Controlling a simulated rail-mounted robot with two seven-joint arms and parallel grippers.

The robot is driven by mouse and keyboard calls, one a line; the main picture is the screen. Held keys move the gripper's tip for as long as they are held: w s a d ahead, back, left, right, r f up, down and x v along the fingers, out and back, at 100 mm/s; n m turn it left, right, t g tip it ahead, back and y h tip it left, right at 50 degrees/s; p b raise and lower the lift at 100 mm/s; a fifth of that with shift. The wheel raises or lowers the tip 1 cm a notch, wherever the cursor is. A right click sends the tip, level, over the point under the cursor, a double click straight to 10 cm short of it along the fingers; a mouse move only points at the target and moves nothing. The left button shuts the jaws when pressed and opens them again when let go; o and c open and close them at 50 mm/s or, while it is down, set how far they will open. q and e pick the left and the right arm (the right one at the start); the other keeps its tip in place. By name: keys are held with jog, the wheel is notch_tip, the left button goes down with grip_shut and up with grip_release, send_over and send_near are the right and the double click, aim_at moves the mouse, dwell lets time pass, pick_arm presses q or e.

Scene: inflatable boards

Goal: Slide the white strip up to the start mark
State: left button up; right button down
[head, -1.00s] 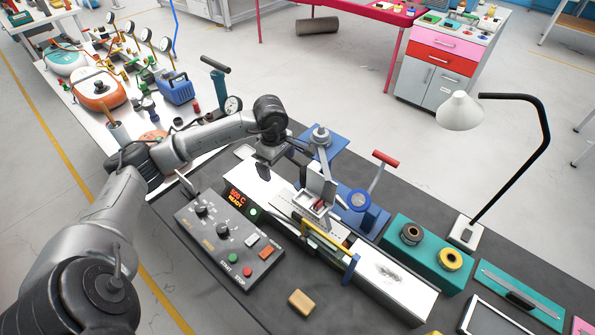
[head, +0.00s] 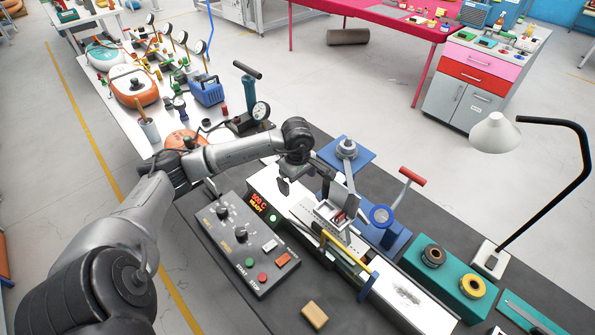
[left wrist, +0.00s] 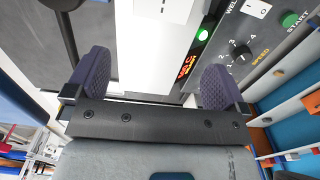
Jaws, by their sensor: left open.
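A long white strip (head: 405,292) lies along the bench machine, with a grey smudge near its right end. White surface also shows at the machine's left part, beside the lit red display (head: 259,201). I cannot make out the start mark. My left gripper (head: 290,186) hangs over the left part of the machine, near the display. In the left wrist view its two purple-grey fingers (left wrist: 155,88) stand wide apart with nothing between them. White machine surface (left wrist: 152,55) shows beyond them. My right gripper is not in view.
A grey control box (head: 243,240) with knobs and buttons stands in front of the machine. A yellow bar (head: 345,250) and a red-handled blue lever press (head: 395,215) stand around its middle. A tan block (head: 314,315), a teal spool tray (head: 450,275) and a lamp (head: 497,132) are nearby.

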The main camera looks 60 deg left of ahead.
aim_at(301, 205)
pick_arm(q)
notch_tip(301, 205, down, 10)
jog(key=shift+r, duration=0.2)
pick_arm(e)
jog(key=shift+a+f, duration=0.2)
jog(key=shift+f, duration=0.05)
pick_arm(q)
jog(key=shift+c, duration=0.3)
jog(key=c, duration=0.7)
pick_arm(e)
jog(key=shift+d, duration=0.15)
pick_arm(q)
jog(key=shift+d, duration=0.15)
jog(key=shift+w+d, duration=0.25)
jog(key=shift+d, duration=0.5)
jog(key=o, duration=0.8)
jog(key=shift+a, duration=0.1)
jog(key=shift+c, duration=0.2)
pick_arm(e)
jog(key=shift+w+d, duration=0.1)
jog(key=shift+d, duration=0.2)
pick_arm(q)
notch_tip(301, 205, up, 14)
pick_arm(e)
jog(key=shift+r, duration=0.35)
